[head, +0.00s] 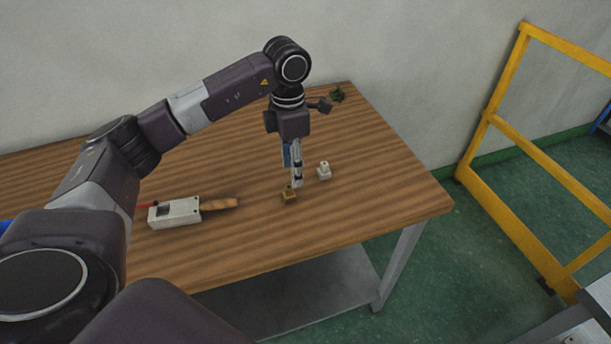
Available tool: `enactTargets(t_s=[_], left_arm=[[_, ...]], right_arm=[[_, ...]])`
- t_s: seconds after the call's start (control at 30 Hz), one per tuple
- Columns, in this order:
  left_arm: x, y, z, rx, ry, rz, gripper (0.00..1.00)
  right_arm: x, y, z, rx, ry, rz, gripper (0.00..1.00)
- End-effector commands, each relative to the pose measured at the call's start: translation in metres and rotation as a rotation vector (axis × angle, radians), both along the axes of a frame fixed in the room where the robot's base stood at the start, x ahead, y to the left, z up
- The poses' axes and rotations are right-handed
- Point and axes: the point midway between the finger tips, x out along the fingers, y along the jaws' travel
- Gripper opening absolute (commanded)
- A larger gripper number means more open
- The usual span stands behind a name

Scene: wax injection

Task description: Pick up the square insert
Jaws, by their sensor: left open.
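My left gripper (297,183) points down over the wooden table, coming in from the left. It is open, with its fingertips low over the table. A small brass-coloured piece (289,194) stands on the table just below and slightly left of the fingertips. A small white piece (324,170) with a squarish base stands a little to the right of the fingers. Which of the two is the square insert I cannot tell at this size. Nothing shows between the fingers. My right gripper is not in view.
On the wooden table (250,258), a white device (174,213) with a brown handle-like piece (219,203) lies to the left. A small dark green item (337,94) is at the back edge. A yellow rail (517,228) stands right of the table. The table's front right is clear.

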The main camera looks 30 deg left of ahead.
Motion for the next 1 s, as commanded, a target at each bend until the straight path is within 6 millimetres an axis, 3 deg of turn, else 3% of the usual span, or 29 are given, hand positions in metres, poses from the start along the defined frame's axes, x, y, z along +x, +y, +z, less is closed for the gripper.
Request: enactTargets(t_s=[0.1,0.17,0.27,0.4,0.5,0.6,0.8,0.93,1.0], left_arm=[[-0.002,0.006,-0.004,0.015,0.007,0.006,0.42],[-0.002,0.006,-0.01,0.016,0.008,0.007,0.42],[-0.003,0.005,-0.021,0.014,0.008,0.006,0.42],[-0.006,0.005,-0.036,0.014,0.01,0.006,0.42],[-0.009,0.004,-0.052,0.012,0.01,0.006,0.42],[-0.009,0.004,-0.067,0.011,0.008,0.005,0.42],[-0.008,0.004,-0.077,0.011,0.004,0.004,0.42],[-0.008,0.004,-0.076,0.01,0.003,0.004,0.42],[-0.008,0.003,-0.076,0.01,0.003,0.005,0.35]], right_arm=[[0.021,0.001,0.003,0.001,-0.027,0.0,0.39],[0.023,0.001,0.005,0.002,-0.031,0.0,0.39],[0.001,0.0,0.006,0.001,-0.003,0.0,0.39],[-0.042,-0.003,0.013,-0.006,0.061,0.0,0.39],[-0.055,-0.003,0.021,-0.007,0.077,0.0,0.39],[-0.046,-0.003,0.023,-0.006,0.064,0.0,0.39],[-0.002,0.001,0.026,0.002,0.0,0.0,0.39],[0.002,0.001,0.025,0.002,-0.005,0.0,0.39],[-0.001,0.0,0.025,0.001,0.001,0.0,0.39]])
